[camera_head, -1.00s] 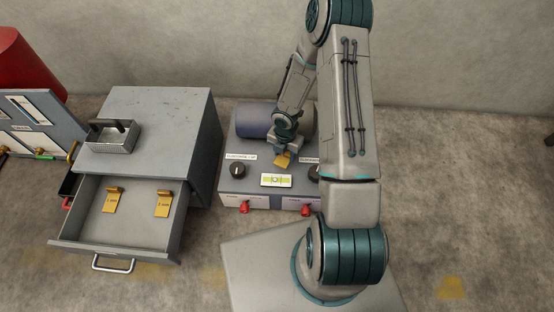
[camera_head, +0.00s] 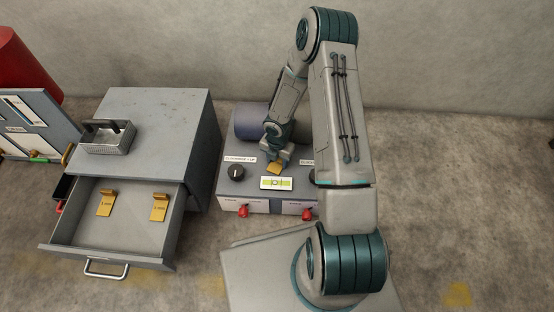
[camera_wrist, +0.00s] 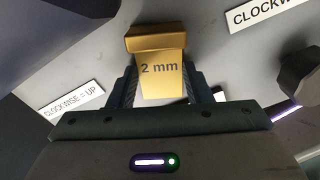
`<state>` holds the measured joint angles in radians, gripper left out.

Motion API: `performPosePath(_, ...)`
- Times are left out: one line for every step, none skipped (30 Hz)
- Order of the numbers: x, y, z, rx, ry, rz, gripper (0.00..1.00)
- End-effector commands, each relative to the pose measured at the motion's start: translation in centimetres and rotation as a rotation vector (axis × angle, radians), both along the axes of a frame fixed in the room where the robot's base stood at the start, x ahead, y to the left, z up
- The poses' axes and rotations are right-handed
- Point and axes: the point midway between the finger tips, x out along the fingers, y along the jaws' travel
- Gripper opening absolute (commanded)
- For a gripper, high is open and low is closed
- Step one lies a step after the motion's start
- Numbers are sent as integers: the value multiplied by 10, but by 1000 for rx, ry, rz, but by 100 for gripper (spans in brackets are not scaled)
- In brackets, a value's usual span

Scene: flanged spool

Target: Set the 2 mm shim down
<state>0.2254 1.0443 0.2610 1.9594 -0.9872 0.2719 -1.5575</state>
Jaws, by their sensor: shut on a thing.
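The brass 2 mm shim (camera_wrist: 162,72) is between the fingers of my gripper (camera_wrist: 162,92) in the wrist view, its "2 mm" mark facing the camera. My gripper is shut on it. In the head view the shim (camera_head: 274,169) shows as a small yellow piece below my gripper (camera_head: 275,163), over the grey machine base (camera_head: 263,209), behind the level. Whether the shim touches the base's top cannot be told.
The base carries a level vial (camera_head: 276,183), a black knob (camera_head: 236,172) and red-handled parts (camera_head: 243,210). At left an open drawer (camera_head: 110,248) holds two brass shims (camera_head: 158,208). A wire basket (camera_head: 108,138) stands on the cabinet (camera_head: 165,140). A blue-grey cylinder (camera_head: 250,122) lies behind my gripper.

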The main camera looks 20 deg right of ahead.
Motion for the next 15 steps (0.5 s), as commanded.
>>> performPosePath(0, 0, -1, 0, 0, 0, 51)
performPosePath(0, 0, -1, 0, 0, 0, 59)
performPosePath(0, 0, -1, 0, 0, 0, 67)
performPosePath(0, 0, -1, 0, 0, 0, 67)
performPosePath(0, 0, -1, 0, 0, 0, 67)
performPosePath(0, 0, -1, 0, 0, 0, 67)
performPosePath(0, 0, -1, 0, 0, 0, 67)
performPosePath(0, 0, -1, 0, 0, 0, 67)
performPosePath(0, 0, -1, 0, 0, 0, 67)
performPosePath(0, 0, -1, 0, 0, 0, 67)
performPosePath(0, 0, 0, 0, 0, 0, 67)
performPosePath(0, 0, 1, 0, 0, 0, 67)
performPosePath(0, 0, 3, 0, 0, 0, 67)
performPosePath(0, 0, 5, 0, 0, 0, 67)
performPosePath(0, 0, 10, 1, -1, 0, 67)
